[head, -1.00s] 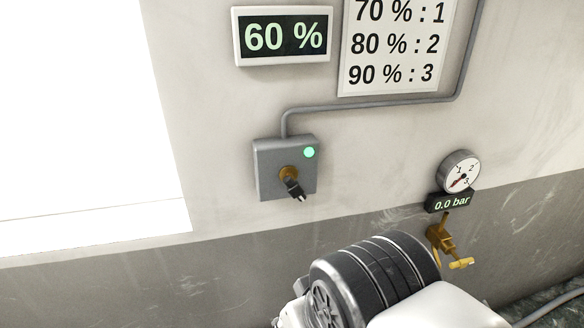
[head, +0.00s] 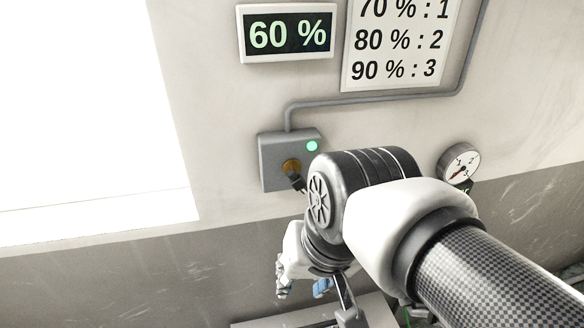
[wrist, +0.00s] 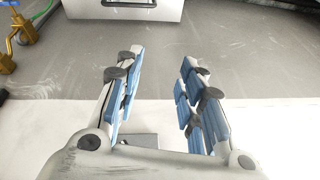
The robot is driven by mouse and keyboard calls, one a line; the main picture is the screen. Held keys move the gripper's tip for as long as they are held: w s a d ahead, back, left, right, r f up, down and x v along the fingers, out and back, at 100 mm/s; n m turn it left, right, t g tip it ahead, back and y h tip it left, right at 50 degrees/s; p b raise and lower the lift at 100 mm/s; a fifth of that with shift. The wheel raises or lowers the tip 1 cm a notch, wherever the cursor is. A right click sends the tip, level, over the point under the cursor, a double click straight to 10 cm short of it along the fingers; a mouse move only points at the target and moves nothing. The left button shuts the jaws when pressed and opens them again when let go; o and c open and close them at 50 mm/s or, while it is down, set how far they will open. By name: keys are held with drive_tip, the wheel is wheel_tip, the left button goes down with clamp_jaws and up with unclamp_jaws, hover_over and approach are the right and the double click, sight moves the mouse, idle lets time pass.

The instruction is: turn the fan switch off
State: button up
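The fan switch is a grey box (head: 272,170) on the wall in the head view, with a lit green lamp (head: 312,146). Its brass knob (head: 291,166) carries a black lever that slants down to the right; my arm partly covers the box's right side. My gripper (head: 303,285) is below the switch, apart from it. In the wrist view my gripper (wrist: 162,62) is open, with nothing between its blue-padded fingers. A grey piece at that view's bottom edge may be the switch box; I cannot tell.
A display (head: 288,33) reads 60 %, beside a sign (head: 400,45) with percent values. A round gauge (head: 459,163) is on the right, partly near my arm. A brass valve (wrist: 8,55) shows in the wrist view. A pale box (head: 250,323) is below my gripper.

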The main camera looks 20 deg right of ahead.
drive_tip(key=w+d+r+m+g+y+p, duration=0.1)
drive_tip(key=w+d+r+m+p, duration=0.5)
drive_tip(key=w+r+m+p, duration=0.45)
drive_tip(key=m+y+p, duration=0.2)
drive_tip(key=m+p, duration=0.2)
drive_tip(key=m, duration=0.4)
approach(298, 182)
drive_tip(key=shift+n, duration=0.25)
drive_tip(key=x, duration=0.3)
drive_tip(key=b+x, duration=0.1)
drive_tip(key=x, duration=0.6)
drive_tip(key=shift+w+d+f+b, duration=0.15)
drive_tip(key=shift+w+f+b, duration=0.15)
drive_tip(key=shift+w+b, duration=0.1)
clamp_jaws()
